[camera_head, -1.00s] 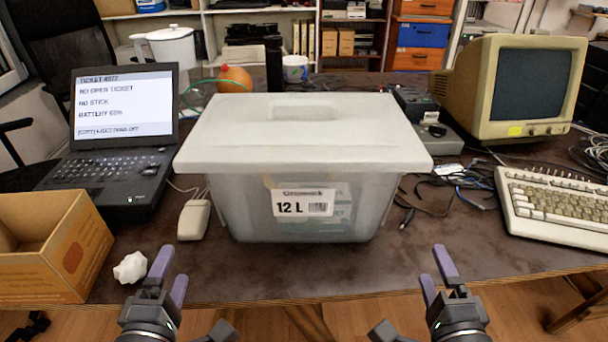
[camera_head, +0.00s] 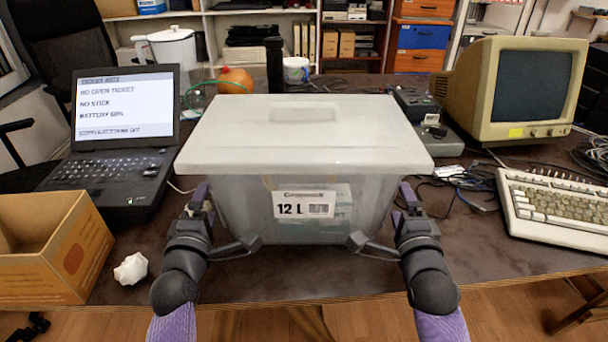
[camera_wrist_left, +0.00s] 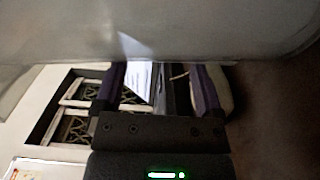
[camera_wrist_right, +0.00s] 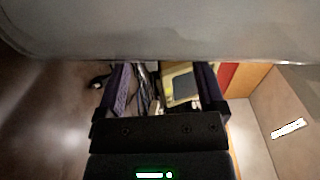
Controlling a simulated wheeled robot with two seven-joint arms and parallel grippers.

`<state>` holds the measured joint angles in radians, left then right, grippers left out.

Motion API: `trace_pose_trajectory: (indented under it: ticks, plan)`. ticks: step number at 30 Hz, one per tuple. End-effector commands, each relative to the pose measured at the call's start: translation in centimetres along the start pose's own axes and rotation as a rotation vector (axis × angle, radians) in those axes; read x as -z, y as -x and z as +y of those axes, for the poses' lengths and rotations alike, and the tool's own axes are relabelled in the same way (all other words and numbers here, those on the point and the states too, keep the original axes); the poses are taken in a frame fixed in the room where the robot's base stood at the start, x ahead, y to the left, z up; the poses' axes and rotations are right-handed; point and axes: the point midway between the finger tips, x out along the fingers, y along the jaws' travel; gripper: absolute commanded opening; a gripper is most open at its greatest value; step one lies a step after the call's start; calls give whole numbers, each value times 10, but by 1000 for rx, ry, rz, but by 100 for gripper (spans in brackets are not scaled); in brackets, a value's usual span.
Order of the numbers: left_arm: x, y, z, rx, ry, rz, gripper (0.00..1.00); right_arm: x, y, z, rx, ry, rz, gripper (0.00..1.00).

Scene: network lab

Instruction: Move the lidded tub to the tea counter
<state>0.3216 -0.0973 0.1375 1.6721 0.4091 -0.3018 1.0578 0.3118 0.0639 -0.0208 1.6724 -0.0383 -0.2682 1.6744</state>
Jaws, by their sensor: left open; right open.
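The lidded tub (camera_head: 305,145) is a translucent grey box with a pale flat lid and a "12 L" label, upright on the brown desk. My left gripper (camera_head: 200,200) is open beside the tub's left wall, under the overhanging lid. My right gripper (camera_head: 405,200) is open beside the right wall, also under the lid. The tub's wall fills the top of the left wrist view (camera_wrist_left: 150,30) and of the right wrist view (camera_wrist_right: 160,35). Neither gripper holds anything. I cannot tell whether the fingers touch the tub. No tea counter can be made out.
A laptop (camera_head: 125,125), a cardboard box (camera_head: 50,250) and a crumpled white piece (camera_head: 130,268) are left of the tub. An old monitor (camera_head: 515,90), a keyboard (camera_head: 555,210) and loose cables are on the right. A black cylinder (camera_head: 274,65) and a mug (camera_head: 296,68) stand behind it.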

Motion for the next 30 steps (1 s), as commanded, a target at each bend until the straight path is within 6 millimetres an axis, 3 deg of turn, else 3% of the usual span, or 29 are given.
trace_pose_trajectory:
  ticks: [23,30]
  plan:
    - [-15,0,1,-1,0,-8,88,-14,0,-2,5,0,-6,88]
    - [-15,1,30,-14,1,-9,88,-15,1,-32,21,-1,-6,88]
